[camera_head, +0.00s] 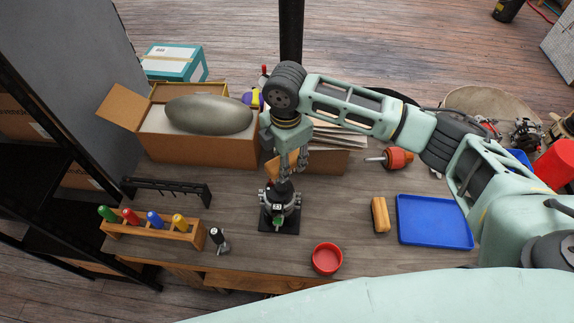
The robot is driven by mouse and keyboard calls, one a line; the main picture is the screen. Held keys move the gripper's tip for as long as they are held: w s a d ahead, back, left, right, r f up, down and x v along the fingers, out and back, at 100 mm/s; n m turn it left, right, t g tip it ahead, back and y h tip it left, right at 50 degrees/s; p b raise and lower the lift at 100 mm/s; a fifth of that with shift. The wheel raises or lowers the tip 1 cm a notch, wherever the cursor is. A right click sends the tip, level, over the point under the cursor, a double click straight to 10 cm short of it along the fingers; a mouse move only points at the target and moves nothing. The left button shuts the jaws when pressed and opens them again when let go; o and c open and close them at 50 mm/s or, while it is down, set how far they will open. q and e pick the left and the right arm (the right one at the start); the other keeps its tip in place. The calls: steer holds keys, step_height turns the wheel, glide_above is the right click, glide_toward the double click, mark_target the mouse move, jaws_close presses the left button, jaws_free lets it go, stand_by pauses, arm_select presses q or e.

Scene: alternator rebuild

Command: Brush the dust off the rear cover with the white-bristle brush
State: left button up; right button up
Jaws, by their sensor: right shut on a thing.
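My right gripper (287,170) is above the middle of the bench, pointing down. It is shut on a small dark piece (284,187) directly over a silver and black alternator-like unit (280,205). That unit stands on a black base plate (265,222). I cannot tell whether the dark piece is separate from the unit, or which part is the rear cover. A tan, wooden-looking block (380,214) lies left of the blue tray; its bristles, if any, are not visible. No white bristles are clear. My left gripper is not in view.
A blue tray (434,221) and red bowl (327,258) are at the front. A rack of coloured-handled tools (152,229), a black rack (168,187) and a small upright tool (220,241) are at left. An open cardboard box (195,150) stands behind.

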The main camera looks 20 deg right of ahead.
steer(key=shift+r, duration=1.1)
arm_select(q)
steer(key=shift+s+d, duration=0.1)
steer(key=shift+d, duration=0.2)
arm_select(e)
steer(key=shift+r, duration=0.65)
steer(key=shift+s+d+f+m+b, duration=0.15)
steer(key=shift+s+f+m+b, duration=0.2)
steer(key=shift+m+b, duration=0.2)
arm_select(q)
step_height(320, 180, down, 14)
steer(key=b, duration=1.3)
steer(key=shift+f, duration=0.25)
arm_select(e)
steer(key=s+d+f+m, duration=0.2)
steer(key=s+m, duration=0.4)
steer(key=m, duration=0.4)
steer(key=s+d+f+m, duration=0.2)
steer(key=s+d+m, duration=0.3)
steer(key=m, duration=0.6)
steer(key=shift+s+f, duration=0.2)
steer(key=shift+s, duration=0.85)
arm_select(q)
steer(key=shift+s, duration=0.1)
arm_select(e)
steer(key=shift+a, duration=0.1)
